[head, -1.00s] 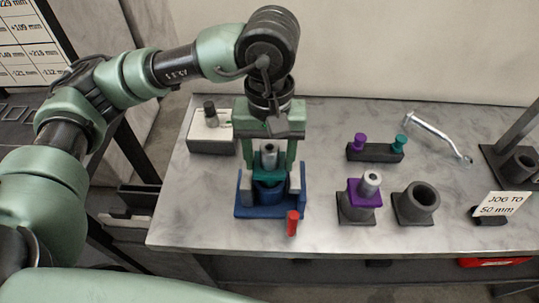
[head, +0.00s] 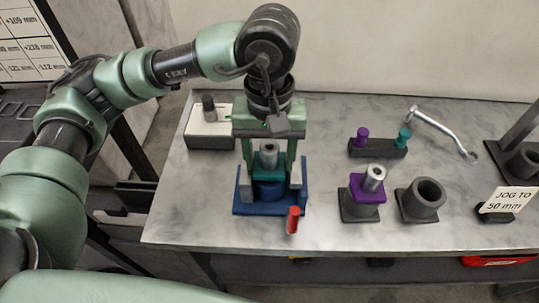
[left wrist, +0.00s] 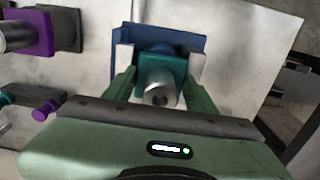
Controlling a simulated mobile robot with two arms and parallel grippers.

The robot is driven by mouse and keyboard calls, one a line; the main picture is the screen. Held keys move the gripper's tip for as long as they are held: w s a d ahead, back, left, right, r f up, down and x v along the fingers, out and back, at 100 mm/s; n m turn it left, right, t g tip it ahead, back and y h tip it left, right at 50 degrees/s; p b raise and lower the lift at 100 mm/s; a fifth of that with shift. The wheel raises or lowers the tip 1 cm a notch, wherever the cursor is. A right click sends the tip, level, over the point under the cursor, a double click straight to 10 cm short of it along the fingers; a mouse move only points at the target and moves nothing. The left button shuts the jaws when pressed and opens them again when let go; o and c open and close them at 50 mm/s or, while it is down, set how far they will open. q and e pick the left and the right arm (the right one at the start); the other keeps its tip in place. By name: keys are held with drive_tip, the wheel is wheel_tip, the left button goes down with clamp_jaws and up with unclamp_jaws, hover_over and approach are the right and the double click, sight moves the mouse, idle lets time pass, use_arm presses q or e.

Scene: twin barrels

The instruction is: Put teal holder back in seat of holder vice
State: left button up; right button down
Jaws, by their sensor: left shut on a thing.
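The teal holder (head: 268,172) carries an upright silver cylinder. It is between the grey jaws of the blue vice (head: 242,208), directly over the vice's round blue middle. I cannot tell whether it rests fully in the seat. My left gripper (head: 268,164) points down and is shut on the teal holder, one green finger on each side. In the left wrist view the holder (left wrist: 172,68) shows between the fingers (left wrist: 160,88), with the blue vice (left wrist: 194,46) behind it. The vice's red handle (head: 292,220) sticks out at the front. My right gripper is not in view.
A purple holder (head: 367,188) with a tilted silver cylinder sits on a dark stand right of the vice. An empty dark cup (head: 422,199) stands beside it. A dark block (head: 378,149) with purple and teal knobs is behind. A white-topped box (head: 208,130) is back left.

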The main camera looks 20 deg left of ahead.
use_arm(q)
drive_tip(key=shift+f, duration=0.15)
drive_tip(key=o, duration=1.7)
drive_tip(key=shift+o, duration=0.4)
